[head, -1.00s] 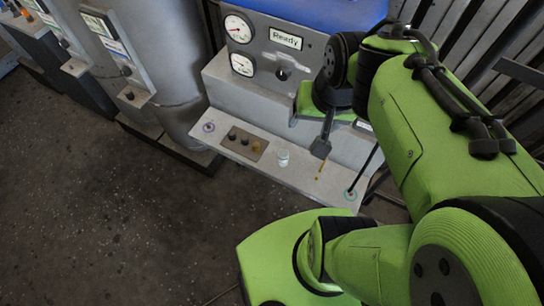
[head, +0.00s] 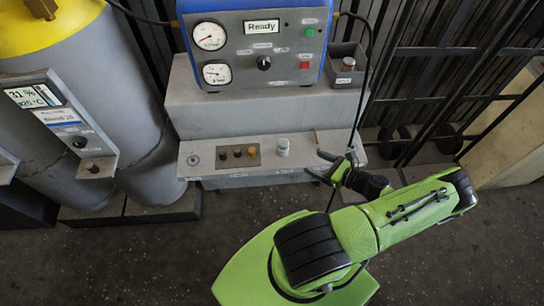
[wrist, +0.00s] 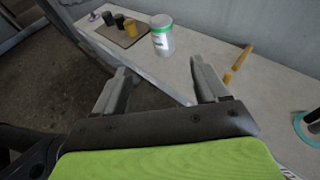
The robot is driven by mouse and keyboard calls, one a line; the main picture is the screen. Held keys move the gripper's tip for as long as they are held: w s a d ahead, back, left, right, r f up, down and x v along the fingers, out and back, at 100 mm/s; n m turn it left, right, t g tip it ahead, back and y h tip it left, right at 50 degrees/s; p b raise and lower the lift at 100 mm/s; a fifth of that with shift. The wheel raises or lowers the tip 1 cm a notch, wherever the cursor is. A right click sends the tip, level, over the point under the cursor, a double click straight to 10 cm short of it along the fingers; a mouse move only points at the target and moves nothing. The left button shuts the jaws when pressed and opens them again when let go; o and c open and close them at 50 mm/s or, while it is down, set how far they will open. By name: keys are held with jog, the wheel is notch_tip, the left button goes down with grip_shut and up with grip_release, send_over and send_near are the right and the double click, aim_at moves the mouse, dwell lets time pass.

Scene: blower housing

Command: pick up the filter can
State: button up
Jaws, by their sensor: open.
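A pale can with a green band and whitish lid (head: 283,146), which looks like the filter can, stands upright on the grey ledge (head: 215,171). In the wrist view the can (wrist: 162,42) stands ahead of the fingers, near the middle between them and apart from them. My gripper (head: 318,165) is open and empty, to the right of the can in the head view. Its two fingers (wrist: 160,67) point toward the ledge. Another small can with a reddish top (head: 348,63) sits in a grey bin, partly hidden by the bin's wall.
A plate with two black cylinders and a yellow one (head: 238,155) lies left of the can. A yellow-brown stick (wrist: 238,62) and a teal ring (wrist: 307,128) lie to the right. The blue gauge panel (head: 258,48) and a grey bin (head: 345,77) stand behind.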

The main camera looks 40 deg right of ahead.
jog(key=b, duration=0.1)
send_near(283, 147)
jog(key=w+f, duration=0.4)
jog(key=w, duration=0.1)
jog(key=shift+w+d+f, duration=0.25)
jog(key=shift+d+f, duration=0.05)
jog(key=b+x, duration=0.1)
jog(key=x, duration=0.4)
jog(key=shift+w+b, duration=0.3)
jog(key=shift+w, duration=0.05)
jog(key=shift+r, duration=0.15)
jog(key=c, duration=1.2)
jog(key=shift+o, duration=0.2)
notch_tip(283, 147, up, 10)
jog(key=p, duration=0.3)
jog(key=shift+s, duration=0.1)
